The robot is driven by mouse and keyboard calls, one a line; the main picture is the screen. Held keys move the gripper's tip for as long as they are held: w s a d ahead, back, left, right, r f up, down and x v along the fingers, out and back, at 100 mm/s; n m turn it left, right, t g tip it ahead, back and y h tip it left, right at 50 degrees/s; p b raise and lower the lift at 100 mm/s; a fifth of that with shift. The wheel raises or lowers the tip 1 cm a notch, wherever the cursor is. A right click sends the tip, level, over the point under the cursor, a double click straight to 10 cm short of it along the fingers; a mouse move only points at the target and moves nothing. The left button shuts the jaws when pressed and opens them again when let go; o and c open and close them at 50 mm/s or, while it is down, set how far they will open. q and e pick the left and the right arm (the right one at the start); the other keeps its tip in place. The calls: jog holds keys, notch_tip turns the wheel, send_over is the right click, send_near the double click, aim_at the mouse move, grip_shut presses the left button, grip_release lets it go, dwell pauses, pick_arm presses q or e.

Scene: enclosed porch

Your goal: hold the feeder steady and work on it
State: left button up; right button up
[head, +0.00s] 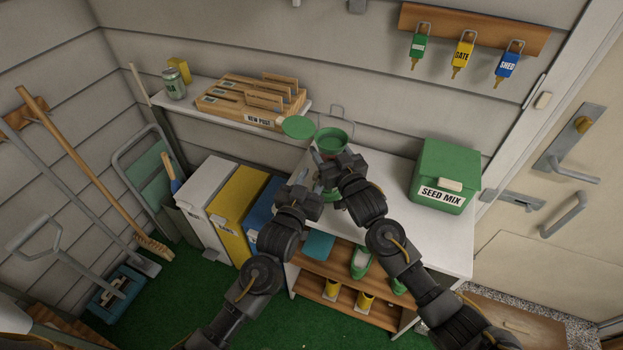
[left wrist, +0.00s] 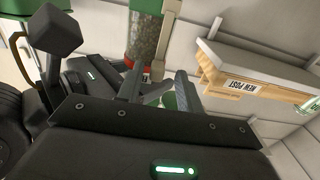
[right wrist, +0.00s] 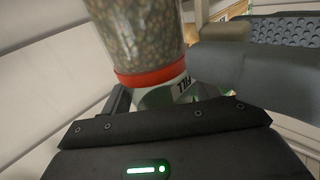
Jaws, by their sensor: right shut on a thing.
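The feeder (head: 331,140) stands on the white table, with its green top open and a green round lid (head: 298,127) out to the left. Its clear tube shows in the right wrist view (right wrist: 139,35), full of seed up to a red band (right wrist: 152,76) beside an upside-down "FILL" label. My right gripper (head: 341,163) is shut on the feeder near its top. My left gripper (head: 318,193) is close to the feeder's left side. In the left wrist view its two fingers (left wrist: 158,88) are apart, with something green beyond them. My grippers hide much of the feeder's body.
A green "SEED MIX" box (head: 445,172) stands on the table to the right. A wall shelf at the back holds a wooden "NEW POST" rack (head: 252,103) and a tin (head: 173,84). Bins (head: 207,190) stand left of the table. The table (head: 440,235) is clear before the box.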

pick_arm(q)
jog(key=v, duration=1.2)
dwell(0.4)
pick_arm(e)
jog(key=o, duration=1.5)
pick_arm(q)
jog(key=shift+r, duration=0.1)
pick_arm(e)
jog(key=shift+s+d+r+p, duration=0.2)
jog(key=shift+s+p, duration=0.2)
jog(key=shift+p, duration=0.1)
jog(key=shift+s+d+r+p, duration=0.2)
jog(key=shift+s+p, duration=0.2)
jog(key=shift+p, duration=0.1)
pick_arm(q)
notch_tip(320, 180, up, 4)
jog(key=shift+f+p, duration=0.2)
jog(key=shift+p, duration=0.65)
pick_arm(e)
jog(key=shift+v, duration=1.1)
